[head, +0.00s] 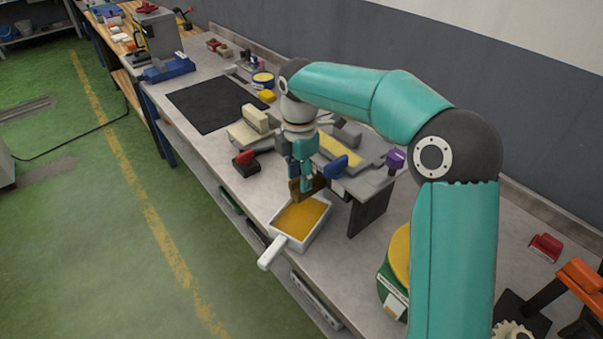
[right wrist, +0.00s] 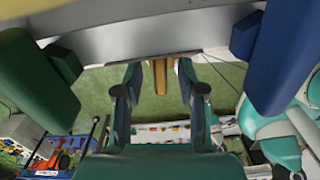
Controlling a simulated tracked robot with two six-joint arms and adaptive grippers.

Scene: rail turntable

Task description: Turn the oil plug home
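My right gripper (head: 305,182) points down at the near edge of a grey fixture (head: 372,180), above a white tray (head: 326,229) of amber contents. A brown piece (head: 317,184) is at its fingertips. In the right wrist view, the two fingers of the right gripper (right wrist: 160,95) stand apart, and a narrow brown piece (right wrist: 160,78) shows between them with gaps on both sides. I cannot tell whether this piece is the oil plug, and no other plug is clear. My left gripper is out of view.
A blue knob (head: 334,166) and a purple knob (head: 396,159) are close to the right gripper. A red-and-black part (head: 246,162) lies to its left. A black mat (head: 212,107) lies farther along the bench. The white handle (head: 272,252) overhangs the bench edge.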

